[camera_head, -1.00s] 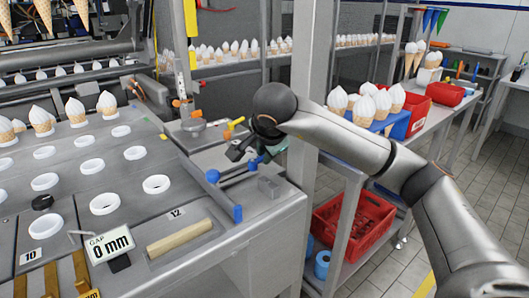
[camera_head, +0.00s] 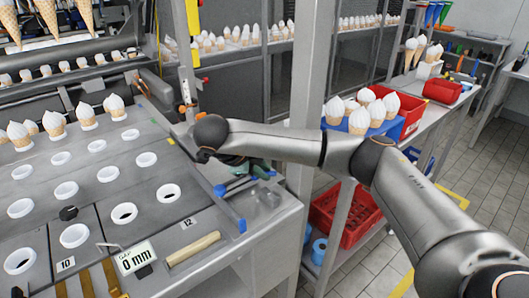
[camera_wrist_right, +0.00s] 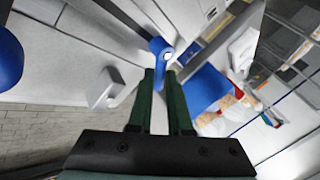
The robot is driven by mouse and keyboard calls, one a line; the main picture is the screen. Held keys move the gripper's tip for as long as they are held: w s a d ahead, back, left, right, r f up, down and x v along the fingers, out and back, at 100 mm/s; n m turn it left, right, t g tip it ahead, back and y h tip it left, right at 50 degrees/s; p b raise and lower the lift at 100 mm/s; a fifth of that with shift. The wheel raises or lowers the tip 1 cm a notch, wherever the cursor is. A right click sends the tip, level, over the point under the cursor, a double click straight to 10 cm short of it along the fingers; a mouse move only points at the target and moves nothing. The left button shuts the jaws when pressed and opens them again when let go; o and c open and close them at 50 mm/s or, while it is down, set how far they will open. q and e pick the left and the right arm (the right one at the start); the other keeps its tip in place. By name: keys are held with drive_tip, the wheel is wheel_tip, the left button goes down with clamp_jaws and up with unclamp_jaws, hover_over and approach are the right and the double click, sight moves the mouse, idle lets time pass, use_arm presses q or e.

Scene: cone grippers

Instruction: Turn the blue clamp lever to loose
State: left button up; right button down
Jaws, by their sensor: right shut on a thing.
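The blue clamp lever (camera_wrist_right: 161,47) shows in the right wrist view, its round end with a pale centre just beyond my fingertips. Its lower arm runs down between the fingers. My right gripper (camera_wrist_right: 161,78) has two dark green fingers shut on this lever. In the head view my right gripper (camera_head: 248,171) is at the right edge of the grey bench, small and partly hidden by my wrist. Blue parts (camera_head: 220,190) show beside it there, and I cannot tell the lever's exact angle. My left gripper is not in view.
A metal post (camera_head: 304,100) stands right behind my right arm. A red crate (camera_head: 345,215) and a blue cone holder (camera_head: 363,128) are to the right.

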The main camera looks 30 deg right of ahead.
drive_tip(key=m+p, duration=0.1)
drive_tip(key=m+g+p, duration=0.1)
drive_tip(key=m+g, duration=0.1)
drive_tip(key=shift+a+r+p, duration=0.25)
drive_tip(key=shift+a+p, duration=0.1)
drive_tip(key=shift+p, duration=0.05)
drive_tip(key=shift+a+f+m+g+p, duration=0.1)
drive_tip(key=shift+a+m+g+p, duration=0.1)
drive_tip(key=shift+m+g+p, duration=0.45)
drive_tip(key=shift+w+a+f+m+g+p, duration=0.15)
drive_tip(key=shift+m+g, duration=0.2)
drive_tip(key=shift+m, duration=0.4)
drive_tip(key=shift+s+a+r+m+g+p, duration=0.15)
drive_tip(key=shift+m+g, duration=0.15)
drive_tip(key=shift+m, duration=0.4)
drive_tip(key=shift+w+f, duration=0.1)
drive_tip(key=shift+f, duration=0.05)
drive_tip(key=c, duration=0.8)
unclamp_jaws()
drive_tip(key=shift+c, duration=0.2)
drive_tip(key=p+v, duration=0.1)
drive_tip(key=v, duration=1.1)
drive_tip(key=shift+w+r, duration=0.15)
drive_tip(key=shift+r, duration=0.15)
